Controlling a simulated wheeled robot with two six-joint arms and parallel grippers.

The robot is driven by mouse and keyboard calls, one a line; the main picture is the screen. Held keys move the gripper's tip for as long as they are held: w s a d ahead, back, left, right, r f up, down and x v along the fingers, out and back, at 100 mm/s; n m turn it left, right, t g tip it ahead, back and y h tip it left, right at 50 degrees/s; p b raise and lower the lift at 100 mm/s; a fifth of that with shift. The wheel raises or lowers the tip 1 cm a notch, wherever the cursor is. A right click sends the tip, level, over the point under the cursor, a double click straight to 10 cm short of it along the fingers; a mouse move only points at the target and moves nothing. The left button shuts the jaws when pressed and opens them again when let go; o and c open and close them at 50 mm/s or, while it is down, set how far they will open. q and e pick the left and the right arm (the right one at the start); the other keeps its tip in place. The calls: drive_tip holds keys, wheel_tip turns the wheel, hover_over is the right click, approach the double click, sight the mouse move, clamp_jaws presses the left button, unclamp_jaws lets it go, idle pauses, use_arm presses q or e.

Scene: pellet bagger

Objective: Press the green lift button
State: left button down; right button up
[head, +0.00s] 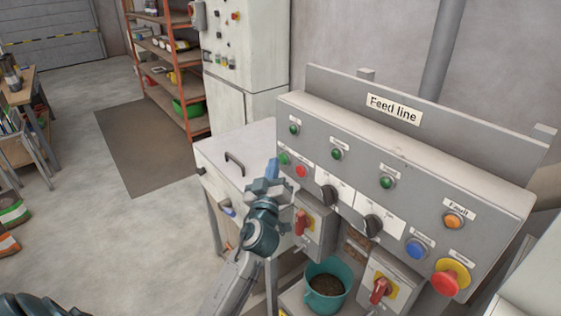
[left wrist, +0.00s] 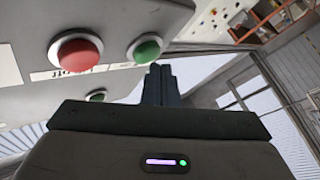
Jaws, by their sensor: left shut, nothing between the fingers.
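The feed line panel (head: 330,118) is a grey sloped box. At its left end a green button (head: 284,158) sits beside a red button (head: 301,170). In the left wrist view the green button (left wrist: 147,48) and red button (left wrist: 77,52) show large at the top. My left gripper (head: 272,168) is shut and empty, its tips just left of the green button in the head view. In the left wrist view the tips (left wrist: 160,70) reach close to the green button's lower edge. I cannot tell whether they touch it. My right gripper is not in view.
Green lamps (head: 337,154), black knobs (head: 373,225), a blue button (head: 416,248) and a red mushroom button (head: 450,277) are on the panel. Below are red-handled switches (head: 301,222) and a teal bucket (head: 327,285). Open floor (head: 120,235) lies left.

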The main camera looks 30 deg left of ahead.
use_arm(q)
drive_tip(key=shift+w+d, duration=0.15)
drive_tip(key=shift+w, duration=0.3)
idle(0.6)
drive_tip(key=shift+s+b, duration=0.15)
drive_tip(key=shift+b, duration=0.15)
drive_tip(key=shift+s+a, duration=0.3)
drive_tip(key=shift+s, duration=0.3)
drive_tip(key=s+b, duration=0.1)
drive_tip(key=s+a+b, duration=0.1)
drive_tip(key=s, duration=0.1)
drive_tip(key=s+a+b, duration=0.1)
drive_tip(key=s, duration=0.1)
drive_tip(key=shift+s+a, duration=0.15)
drive_tip(key=shift+s, duration=0.1)
